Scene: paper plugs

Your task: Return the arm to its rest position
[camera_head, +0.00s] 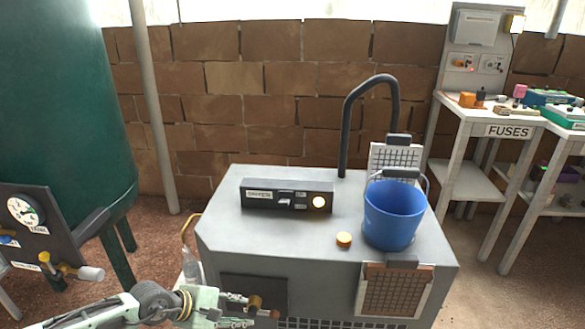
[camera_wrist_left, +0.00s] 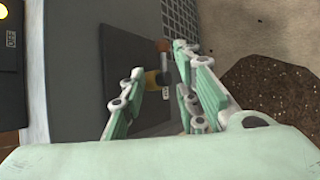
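My left arm comes in at the bottom of the head view. Its pale green left gripper (camera_head: 243,310) is low in front of the grey machine (camera_head: 222,228). In the left wrist view the fingers of this gripper (camera_wrist_left: 160,78) stand apart, so it is open. A small yellow piece (camera_wrist_left: 152,80) and a brown piece (camera_wrist_left: 162,46) show between and just beyond the fingertips. I cannot tell whether a finger touches them. In the head view two small brown pieces, one a brown knob (camera_head: 255,302), show by the fingertips. My right gripper is not in view.
On the machine top are a black box (camera_head: 286,194) with a lit round lamp, a yellow button (camera_head: 344,239) and a blue bucket (camera_head: 394,215). A gauge panel (camera_head: 40,225) stands left. The FUSES table (camera_head: 512,131) stands back right.

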